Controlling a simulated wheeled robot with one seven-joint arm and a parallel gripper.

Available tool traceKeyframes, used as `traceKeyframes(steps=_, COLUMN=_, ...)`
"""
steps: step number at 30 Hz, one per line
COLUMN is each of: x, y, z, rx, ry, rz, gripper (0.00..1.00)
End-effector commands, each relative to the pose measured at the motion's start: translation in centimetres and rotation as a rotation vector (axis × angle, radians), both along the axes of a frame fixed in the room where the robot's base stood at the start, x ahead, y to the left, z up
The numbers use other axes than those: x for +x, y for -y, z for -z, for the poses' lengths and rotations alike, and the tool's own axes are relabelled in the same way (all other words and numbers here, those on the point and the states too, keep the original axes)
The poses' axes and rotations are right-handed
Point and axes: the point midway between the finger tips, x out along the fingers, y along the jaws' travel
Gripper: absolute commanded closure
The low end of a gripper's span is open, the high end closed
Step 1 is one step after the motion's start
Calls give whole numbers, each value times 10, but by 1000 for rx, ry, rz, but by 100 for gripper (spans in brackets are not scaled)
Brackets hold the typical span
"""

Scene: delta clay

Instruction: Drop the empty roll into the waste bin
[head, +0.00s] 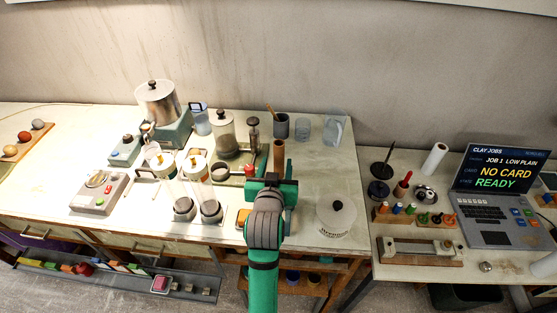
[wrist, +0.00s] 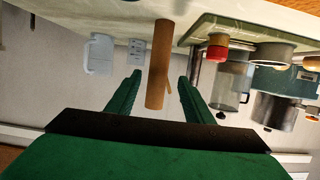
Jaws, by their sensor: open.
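The empty roll (head: 278,152) is a plain brown cardboard tube standing upright on the left worktop, just beyond my gripper (head: 274,174). In the wrist view, which looks upside down, the roll (wrist: 160,62) appears between my two green fingers, with a gap on each side. My gripper is open and holds nothing. Whether the roll is fully between the fingertips or just past them, I cannot tell. A dark open container (head: 466,296), seemingly the waste bin, stands on the floor under the right table, partly hidden by the tabletop.
A grey cup with a brush (head: 281,126) and a clear jug (head: 335,128) stand behind the roll. A red-topped item (head: 250,170) is close on the left. A white lidded tub (head: 336,215) is on the right. A laptop (head: 497,190) occupies the right table.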

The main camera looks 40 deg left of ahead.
Motion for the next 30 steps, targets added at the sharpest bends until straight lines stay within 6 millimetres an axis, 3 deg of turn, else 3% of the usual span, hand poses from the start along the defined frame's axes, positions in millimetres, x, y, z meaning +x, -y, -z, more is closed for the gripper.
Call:
traceKeyframes(steps=10, x=38, y=-19, z=11, rx=1, ry=-2, rz=-1, gripper=53)
traceKeyframes(steps=20, x=41, y=-26, z=14, rx=0, ry=0, rz=-6, gripper=53)
traceKeyframes(steps=26, x=41, y=-25, z=14, rx=0, ry=0, rz=-6, gripper=96)
traceKeyframes(steps=30, x=41, y=-25, z=14, rx=0, ry=0, rz=-6, gripper=100)
